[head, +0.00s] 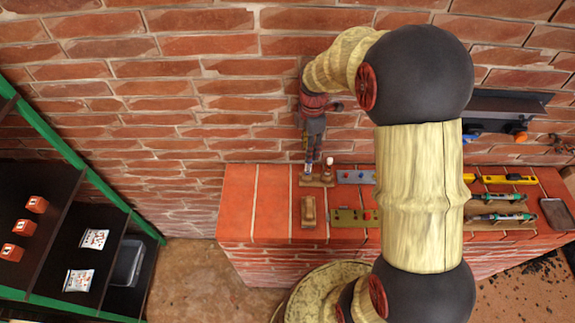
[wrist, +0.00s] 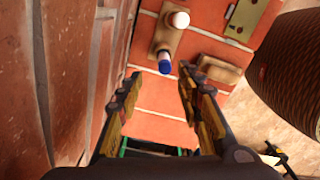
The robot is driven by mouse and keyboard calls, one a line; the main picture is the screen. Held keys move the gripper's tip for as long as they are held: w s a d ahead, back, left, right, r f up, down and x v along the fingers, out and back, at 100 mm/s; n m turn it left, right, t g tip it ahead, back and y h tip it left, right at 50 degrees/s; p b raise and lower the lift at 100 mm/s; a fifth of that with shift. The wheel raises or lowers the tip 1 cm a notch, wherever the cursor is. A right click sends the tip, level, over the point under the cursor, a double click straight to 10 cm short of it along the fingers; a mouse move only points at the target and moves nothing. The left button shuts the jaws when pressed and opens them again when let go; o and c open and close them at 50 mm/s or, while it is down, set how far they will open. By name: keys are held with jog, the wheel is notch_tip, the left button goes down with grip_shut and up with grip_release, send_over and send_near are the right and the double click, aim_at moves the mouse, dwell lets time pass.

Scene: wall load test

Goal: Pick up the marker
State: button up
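The marker (wrist: 165,64) stands in a wooden holder (wrist: 166,38), its blue end towards the camera, with a white band below. A white round-topped item (wrist: 179,19) stands in the same holder. In the head view the marker (head: 307,168) is a small pale and blue spot on the holder (head: 318,182), just under my gripper (head: 312,150). In the wrist view my gripper (wrist: 160,73) is open and empty, with the marker's blue end in the gap between the fingertips, nearer the right one. I cannot tell how far below the fingertips it is.
The red brick ledge (head: 270,210) also bears a wooden block (head: 308,212), a green plate (head: 350,217), a grey plate (head: 355,177), a yellow level (head: 508,179) and a tablet (head: 558,215). The brick wall (head: 180,100) is close behind. A green-framed shelf stands left.

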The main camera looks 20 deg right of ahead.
aim_at(309, 164)
jog(key=n, duration=0.3)
jog(key=shift+s+d+f+b, duration=0.1)
jog(key=shift+s+f+b, duration=0.1)
jog(key=shift+f, duration=1.75)
jog(key=shift+s+f+b, duration=0.1)
jog(key=shift+s+f, duration=0.1)
jog(key=shift+f, duration=1.7)
jog(key=shift+c, duration=0.7)
jog(key=c, duration=0.8)
grip_shut()
